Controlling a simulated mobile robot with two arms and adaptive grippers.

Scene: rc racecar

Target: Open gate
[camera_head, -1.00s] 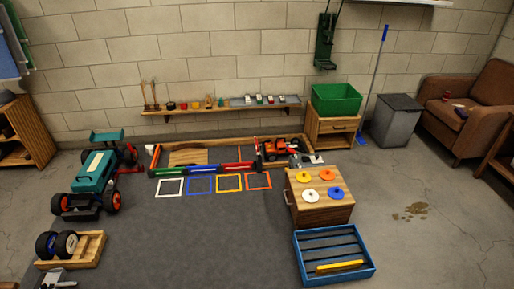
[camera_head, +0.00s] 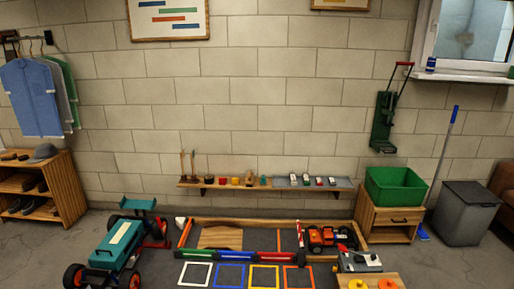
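A low wooden-framed enclosure (camera_head: 215,220) stands on the floor against the back wall. Its front edge carries coloured bars, including a green bar (camera_head: 207,255) and a blue bar (camera_head: 238,256). A thin red-and-white striped bar (camera_head: 300,234), which looks like the gate, stands roughly upright inside its right half. Whether it is hinged is too small to tell. An orange-red toy vehicle (camera_head: 322,237) sits right of this bar, inside the enclosure. Neither of my grippers is in view.
Coloured floor squares, such as the white one (camera_head: 195,274), lie before the enclosure. A large teal racecar (camera_head: 117,243) stands left. A wooden block with discs (camera_head: 372,281) and a grey-and-red device (camera_head: 359,261) are at front right. A green bin (camera_head: 395,187) tops a cabinet.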

